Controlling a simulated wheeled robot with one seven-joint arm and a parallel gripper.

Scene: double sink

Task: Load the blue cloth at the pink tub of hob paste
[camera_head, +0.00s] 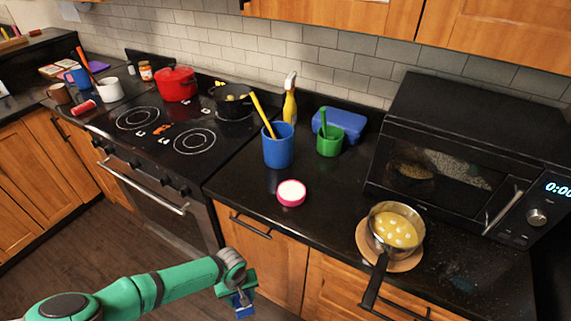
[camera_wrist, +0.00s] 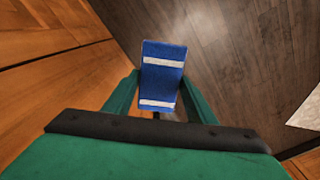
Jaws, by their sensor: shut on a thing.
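The pink tub of hob paste (camera_head: 291,193) stands on the black counter near its front edge, with its pale contents showing from above. My gripper (camera_head: 242,300) is in front of the counter, low and to the left of the tub, well apart from it. It is shut on the blue cloth (camera_head: 243,311), a folded piece with white stripes. In the wrist view the cloth (camera_wrist: 162,78) sticks out between the two green fingers of my gripper (camera_wrist: 155,98), over the wooden floor.
A blue pot (camera_head: 279,150) and a green pot (camera_head: 329,143) stand behind the tub. A saucepan (camera_head: 396,228) on a round board is to the right, its handle over the counter edge. The microwave (camera_head: 465,150) is at the right. Bare counter surrounds the tub.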

